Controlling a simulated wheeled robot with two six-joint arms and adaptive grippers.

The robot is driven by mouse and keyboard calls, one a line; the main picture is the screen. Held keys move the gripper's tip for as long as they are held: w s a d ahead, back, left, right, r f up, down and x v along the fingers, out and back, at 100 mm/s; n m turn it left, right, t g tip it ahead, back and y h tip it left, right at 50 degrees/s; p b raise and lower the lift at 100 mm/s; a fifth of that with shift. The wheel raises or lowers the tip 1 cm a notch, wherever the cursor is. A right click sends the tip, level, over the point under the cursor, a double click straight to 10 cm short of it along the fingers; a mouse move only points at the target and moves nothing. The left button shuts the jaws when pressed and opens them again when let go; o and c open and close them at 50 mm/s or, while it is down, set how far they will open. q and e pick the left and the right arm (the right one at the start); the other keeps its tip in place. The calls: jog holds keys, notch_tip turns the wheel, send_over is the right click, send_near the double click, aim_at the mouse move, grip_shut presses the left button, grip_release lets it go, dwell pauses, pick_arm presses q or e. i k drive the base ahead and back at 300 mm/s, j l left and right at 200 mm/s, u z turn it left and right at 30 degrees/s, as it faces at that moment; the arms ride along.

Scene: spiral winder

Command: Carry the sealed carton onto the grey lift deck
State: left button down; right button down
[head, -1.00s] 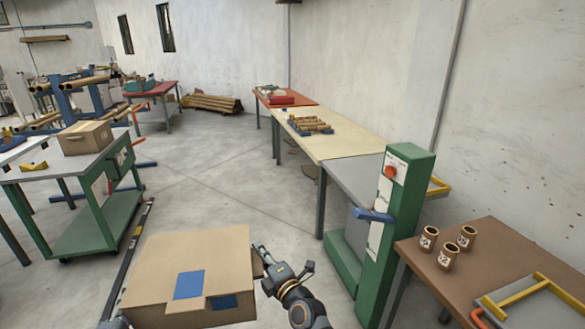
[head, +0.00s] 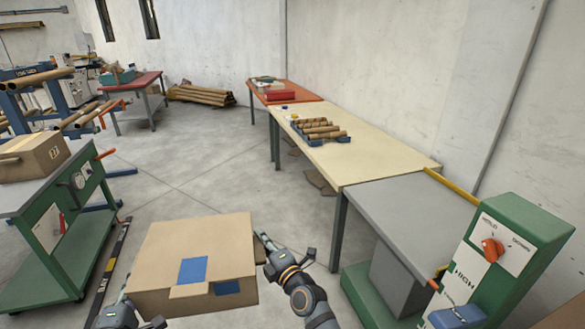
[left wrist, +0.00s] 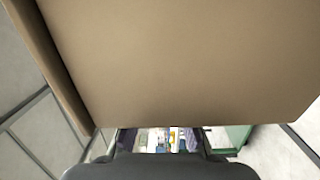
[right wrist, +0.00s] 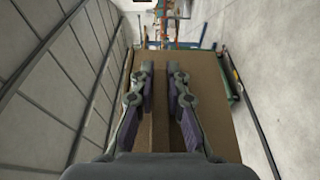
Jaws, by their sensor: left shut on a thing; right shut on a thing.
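The sealed carton (head: 222,236) is brown cardboard with blue patches, low in the middle of the head view, held off the floor between my arms. My right gripper (head: 264,240) is at its right side; in the right wrist view the fingers (right wrist: 161,95) are shut on a cardboard edge of the carton (right wrist: 212,105). My left gripper (head: 135,318) is at its lower left, shut on it, fingertips partly hidden. The carton fills the upper left wrist view (left wrist: 180,60). The grey lift deck (head: 420,215) lies to the right, level and bare, beside the green control post (head: 510,250).
A cream table (head: 370,155) with several cardboard tubes (head: 322,130) stands behind the deck. A green cart (head: 55,230) with another carton (head: 32,157) is at the left. A blue lever (head: 455,317) juts from the post. Open floor lies between.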

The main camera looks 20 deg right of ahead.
aim_at(413, 200)
jog(key=i+z, duration=0.35)
jog(key=i, duration=0.2)
jog(key=i+z, duration=0.35)
jog(key=i, duration=0.2)
jog(key=i+j+z, duration=0.35)
jog(key=i, duration=0.15)
jog(key=i+l+z, duration=0.15)
jog(key=z, duration=0.25)
jog(key=i+z, duration=0.5)
jog(key=z, duration=0.25)
jog(key=i+z, duration=0.2)
jog(key=z, duration=0.4)
